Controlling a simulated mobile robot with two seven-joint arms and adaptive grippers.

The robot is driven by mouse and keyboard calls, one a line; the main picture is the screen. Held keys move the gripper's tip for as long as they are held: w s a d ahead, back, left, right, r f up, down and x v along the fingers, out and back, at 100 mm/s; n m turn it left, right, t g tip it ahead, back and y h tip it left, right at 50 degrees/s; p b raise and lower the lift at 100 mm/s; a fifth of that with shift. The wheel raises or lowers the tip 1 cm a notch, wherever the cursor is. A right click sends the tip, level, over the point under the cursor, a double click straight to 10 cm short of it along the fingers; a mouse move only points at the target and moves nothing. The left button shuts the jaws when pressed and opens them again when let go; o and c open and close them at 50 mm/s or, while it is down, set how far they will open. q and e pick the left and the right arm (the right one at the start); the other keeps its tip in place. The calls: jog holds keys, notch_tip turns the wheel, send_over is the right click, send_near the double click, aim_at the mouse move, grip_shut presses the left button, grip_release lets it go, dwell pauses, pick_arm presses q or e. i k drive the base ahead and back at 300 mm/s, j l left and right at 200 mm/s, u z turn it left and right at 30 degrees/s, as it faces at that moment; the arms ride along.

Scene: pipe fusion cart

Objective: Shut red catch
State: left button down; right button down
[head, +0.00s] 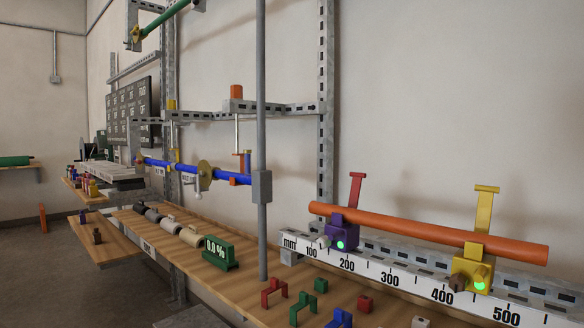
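A red catch (356,195), a thin upright post with a short flat top, stands above a purple block (340,234) with a lit green light. An orange pipe (430,234) runs past it above the measuring rail. A similar yellow catch (484,212) stands upright above a yellow block (472,274) with a lit green light, farther right. I cannot tell whether either catch touches the pipe. Neither of my grippers is in view.
A grey vertical post (262,130) stands left of the rail. The wooden bench (245,290) carries a green 0.0 % display (217,252), red (274,292) and green (303,309) brackets and small cubes. A blue pipe (184,168) is held farther back.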

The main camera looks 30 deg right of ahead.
aim_at(355, 192)
jog(key=i+z, duration=0.35)
jog(key=i+j+z, duration=0.5)
jog(key=i+z, duration=0.2)
jog(key=i+j, duration=0.05)
jog(key=i, duration=0.05)
